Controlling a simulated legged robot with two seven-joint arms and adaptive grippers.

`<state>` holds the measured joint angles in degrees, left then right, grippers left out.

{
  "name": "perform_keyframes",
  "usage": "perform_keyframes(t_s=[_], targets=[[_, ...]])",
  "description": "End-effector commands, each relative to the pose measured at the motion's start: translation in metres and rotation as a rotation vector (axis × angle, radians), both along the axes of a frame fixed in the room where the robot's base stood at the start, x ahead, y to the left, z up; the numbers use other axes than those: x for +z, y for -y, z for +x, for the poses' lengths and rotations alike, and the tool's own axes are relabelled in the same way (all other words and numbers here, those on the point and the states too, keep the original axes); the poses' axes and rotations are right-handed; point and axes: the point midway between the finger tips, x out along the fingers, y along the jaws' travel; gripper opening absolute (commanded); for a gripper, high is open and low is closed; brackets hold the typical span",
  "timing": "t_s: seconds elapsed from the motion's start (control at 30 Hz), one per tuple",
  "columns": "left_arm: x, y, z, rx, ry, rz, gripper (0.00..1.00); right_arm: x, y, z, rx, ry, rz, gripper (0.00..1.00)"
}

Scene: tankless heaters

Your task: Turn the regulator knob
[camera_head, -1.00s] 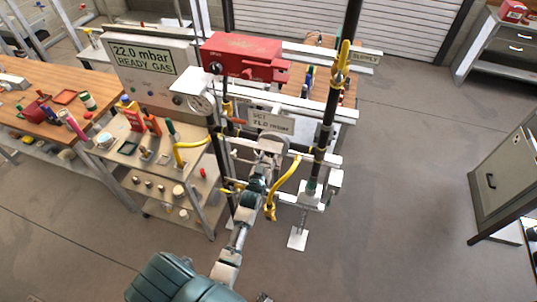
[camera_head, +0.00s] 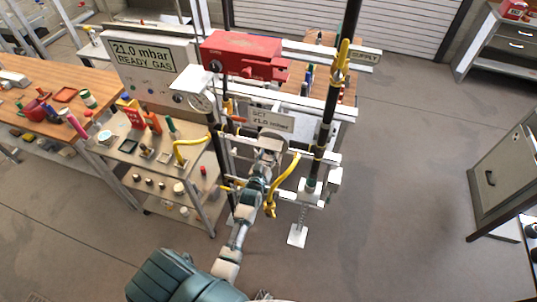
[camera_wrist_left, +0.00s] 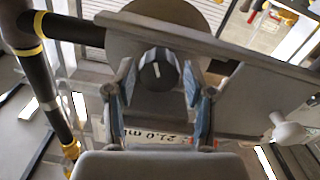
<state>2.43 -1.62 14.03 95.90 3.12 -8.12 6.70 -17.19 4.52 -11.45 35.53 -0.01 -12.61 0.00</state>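The regulator knob (camera_wrist_left: 157,74) is dark and round with a short white mark. In the head view my left gripper (camera_head: 267,146) is at the pipe stand below the set-value plate (camera_head: 266,119), and the knob is hidden there. The grey display box (camera_head: 146,65) reads 21.0 mbar, READY GAS. The set-value plate appears to read 21.0 mbar. My right gripper is not in view.
Yellow hoses (camera_head: 283,183) hang close to my left arm. A metal cart (camera_head: 150,160) with tools stands to the left. The floor on the right is open up to a grey cabinet (camera_head: 505,180).

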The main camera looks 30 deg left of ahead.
Motion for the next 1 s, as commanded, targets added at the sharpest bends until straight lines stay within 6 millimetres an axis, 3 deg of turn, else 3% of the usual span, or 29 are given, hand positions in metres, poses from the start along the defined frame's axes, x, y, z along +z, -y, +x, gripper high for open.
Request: perform_keyframes(t_s=[0.27,0.7,1.0], targets=[[0.001,0.001,-0.005,0.0,0.003,0.002,0.53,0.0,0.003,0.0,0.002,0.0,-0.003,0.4],[0.0,0.022,-0.091,0.0,-0.001,0.0,0.53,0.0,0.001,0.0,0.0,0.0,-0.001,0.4],[0.0,0.028,-0.116,0.0,0.0,0.0,0.53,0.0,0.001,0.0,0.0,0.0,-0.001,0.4]])
